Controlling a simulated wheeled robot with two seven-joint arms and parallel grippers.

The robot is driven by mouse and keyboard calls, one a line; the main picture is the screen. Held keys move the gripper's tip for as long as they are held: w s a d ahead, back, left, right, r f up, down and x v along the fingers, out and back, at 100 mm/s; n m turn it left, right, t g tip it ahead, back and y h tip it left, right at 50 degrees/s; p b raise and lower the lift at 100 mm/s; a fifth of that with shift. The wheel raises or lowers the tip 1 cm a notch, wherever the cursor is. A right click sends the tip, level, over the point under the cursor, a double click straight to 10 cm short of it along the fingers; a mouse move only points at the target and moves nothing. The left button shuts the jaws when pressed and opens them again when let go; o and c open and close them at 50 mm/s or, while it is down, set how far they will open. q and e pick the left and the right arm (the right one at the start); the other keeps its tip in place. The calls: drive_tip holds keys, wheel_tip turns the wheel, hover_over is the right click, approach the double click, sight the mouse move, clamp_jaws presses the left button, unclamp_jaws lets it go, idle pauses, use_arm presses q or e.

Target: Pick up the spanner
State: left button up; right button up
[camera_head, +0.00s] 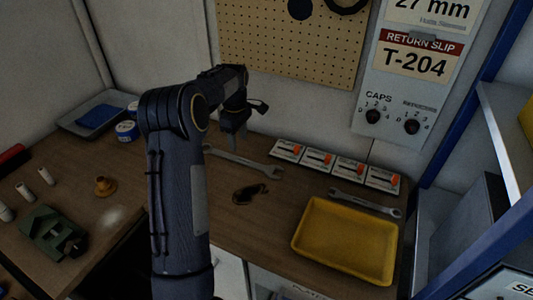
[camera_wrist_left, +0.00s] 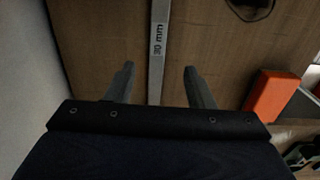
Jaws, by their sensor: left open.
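One spanner (camera_head: 250,163) lies flat on the wooden bench, left of the row of small white units; its left end is close behind my left arm. In the left wrist view its grey handle (camera_wrist_left: 158,45), with a label that seems to read 30 mm, runs between the fingertips. A second spanner (camera_head: 366,204) lies behind the yellow tray. My left gripper (camera_head: 234,135) is open and empty, above the first spanner's left part; its fingers also show in the wrist view (camera_wrist_left: 159,69), one on each side of the handle. My right gripper is not seen.
A yellow tray (camera_head: 345,240) stands at the front right. White units with orange parts (camera_head: 320,161) line the back. A dark oval object (camera_head: 250,194) lies before the first spanner. A green device (camera_head: 54,234) stands at left. A panel (camera_head: 417,75) reads 27 mm and T-204.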

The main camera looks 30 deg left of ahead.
sight(242, 160)
use_arm(q)
drive_tip(key=shift+w+f, duration=0.2)
drive_tip(key=shift+f, duration=0.25)
drive_tip(key=shift+s+f, duration=0.1)
drive_tip(key=shift+f, duration=0.25)
drive_tip(key=f, duration=0.1)
drive_tip(key=f+p, duration=0.1)
drive_tip(key=f, duration=0.1)
drive_tip(key=f+p, duration=0.1)
drive_tip(key=f, duration=0.1)
drive_tip(key=shift+d+f, duration=0.2)
drive_tip(key=shift+d, duration=0.1)
drive_tip(key=shift+f, duration=0.4)
drive_tip(key=shift+r, duration=0.1)
clamp_jaws()
